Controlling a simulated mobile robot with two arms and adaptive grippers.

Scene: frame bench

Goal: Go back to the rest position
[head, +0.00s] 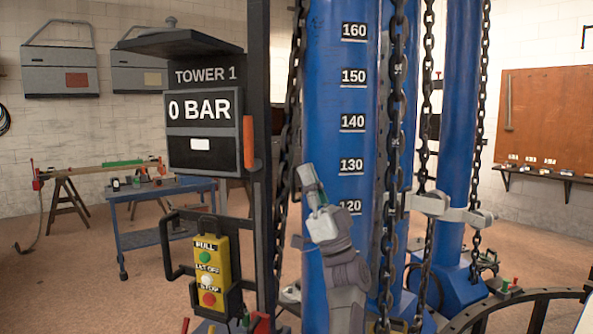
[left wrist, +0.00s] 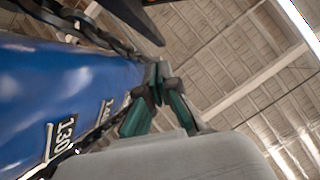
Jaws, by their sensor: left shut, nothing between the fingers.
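My left gripper (head: 309,184) is raised in front of the blue tower column (head: 335,100), pointing up, near the 120 and 130 marks. It is shut with nothing between the fingers. In the left wrist view its green-sided fingers (left wrist: 157,85) meet at the tips, with the blue column to the left and the ceiling behind. I cannot tell whether it touches the column. My right gripper is not in view.
Chains (head: 394,130) hang close beside the column. Left of it stand a display reading 0 BAR (head: 203,107) and a yellow button box (head: 208,271). A blue work table (head: 165,215) is further back. Open floor (head: 60,280) lies at the left.

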